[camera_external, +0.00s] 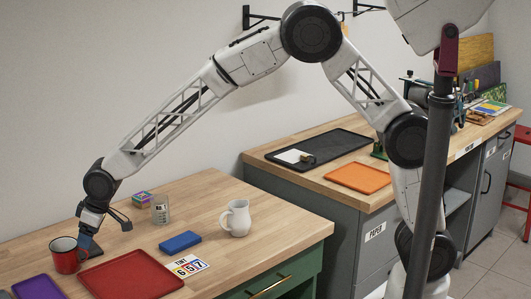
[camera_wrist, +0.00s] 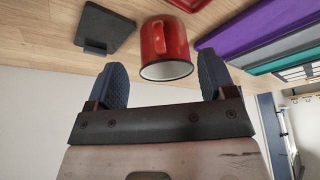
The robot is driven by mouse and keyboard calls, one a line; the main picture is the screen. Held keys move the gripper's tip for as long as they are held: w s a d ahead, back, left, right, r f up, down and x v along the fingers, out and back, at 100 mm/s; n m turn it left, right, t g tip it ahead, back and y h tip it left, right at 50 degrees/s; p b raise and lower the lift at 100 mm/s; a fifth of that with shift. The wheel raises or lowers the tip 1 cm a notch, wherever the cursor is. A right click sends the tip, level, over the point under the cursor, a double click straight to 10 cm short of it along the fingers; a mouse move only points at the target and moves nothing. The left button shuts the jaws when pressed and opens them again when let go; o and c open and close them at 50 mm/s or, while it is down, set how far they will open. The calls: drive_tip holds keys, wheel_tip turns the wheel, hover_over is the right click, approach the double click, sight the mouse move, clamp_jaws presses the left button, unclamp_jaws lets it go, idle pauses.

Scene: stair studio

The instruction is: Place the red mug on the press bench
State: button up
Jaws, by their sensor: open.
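The red mug (camera_external: 65,258) stands upright on the wooden top of the near green-fronted bench (camera_external: 215,205), at the left beside a red tray (camera_external: 130,275). My gripper (camera_external: 88,240) is low over this bench, right by the mug. In the wrist view my gripper (camera_wrist: 164,72) is open, with its two blue fingers apart. The mug (camera_wrist: 168,40) appears between the fingertips, with its pale rim toward me and its handle to the left. I cannot tell if a finger touches it. A grey bench (camera_external: 283,170) stands behind; no press label is legible on either bench.
The near bench also holds a white jug (camera_external: 236,218), blue block (camera_external: 180,242), glass (camera_external: 160,209), coloured box (camera_external: 142,198), number card (camera_external: 187,266) and purple item (camera_external: 38,288). The grey bench holds a black tray (camera_external: 335,146), orange tray (camera_external: 358,178) and tools behind. A dark post (camera_external: 432,190) stands in front.

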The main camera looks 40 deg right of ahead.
sight(71, 256)
drive_tip(key=shift+x, duration=1.3)
drive_tip(key=shift+x, duration=2.55)
clamp_jaws()
